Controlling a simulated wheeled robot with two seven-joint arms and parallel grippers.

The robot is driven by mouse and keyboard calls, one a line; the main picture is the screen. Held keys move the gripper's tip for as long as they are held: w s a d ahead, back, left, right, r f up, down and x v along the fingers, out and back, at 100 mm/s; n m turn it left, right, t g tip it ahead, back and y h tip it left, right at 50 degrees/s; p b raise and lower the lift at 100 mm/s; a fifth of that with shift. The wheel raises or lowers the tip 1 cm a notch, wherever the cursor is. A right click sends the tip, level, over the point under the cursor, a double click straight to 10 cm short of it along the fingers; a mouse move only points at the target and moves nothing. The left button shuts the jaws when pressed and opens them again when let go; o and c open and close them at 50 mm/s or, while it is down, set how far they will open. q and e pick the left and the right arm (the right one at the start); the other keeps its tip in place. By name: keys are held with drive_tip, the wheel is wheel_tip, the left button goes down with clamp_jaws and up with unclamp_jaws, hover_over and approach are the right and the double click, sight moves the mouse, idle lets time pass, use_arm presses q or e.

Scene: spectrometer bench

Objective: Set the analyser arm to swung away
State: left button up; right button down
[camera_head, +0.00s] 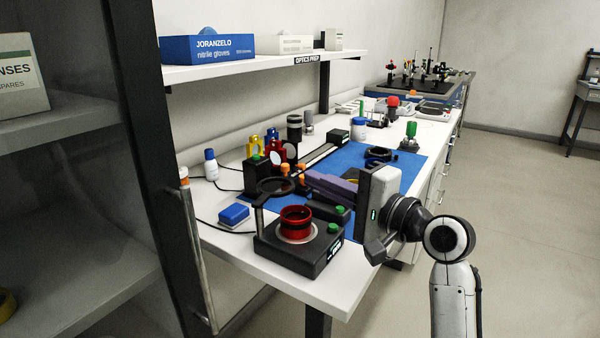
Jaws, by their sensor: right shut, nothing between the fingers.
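The analyser arm is a dark ring (275,186) on a thin grey post at the back left of a black instrument base (300,255). The ring stands above and slightly left of a red round cup (295,218) on that base. My right gripper (308,177) reaches in from the right with its purplish fingers shut and empty. In the picture its tips lie just right of the ring; I cannot tell whether they touch it. My left gripper is not in view.
A low black box with a green button (336,211) lies below my right fingers. A blue block (234,215) is left. A dark shelf post (160,130) stands at the left. The bench front corner is bare.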

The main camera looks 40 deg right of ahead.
sight(287, 168)
drive_tip(key=w, duration=0.4)
drive_tip(key=shift+a, duration=0.4)
drive_tip(key=shift+w+a, duration=0.1)
drive_tip(key=shift+w, duration=0.35)
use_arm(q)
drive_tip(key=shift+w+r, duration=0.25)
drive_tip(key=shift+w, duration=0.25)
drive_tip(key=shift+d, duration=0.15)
use_arm(e)
drive_tip(key=shift+w, duration=0.1)
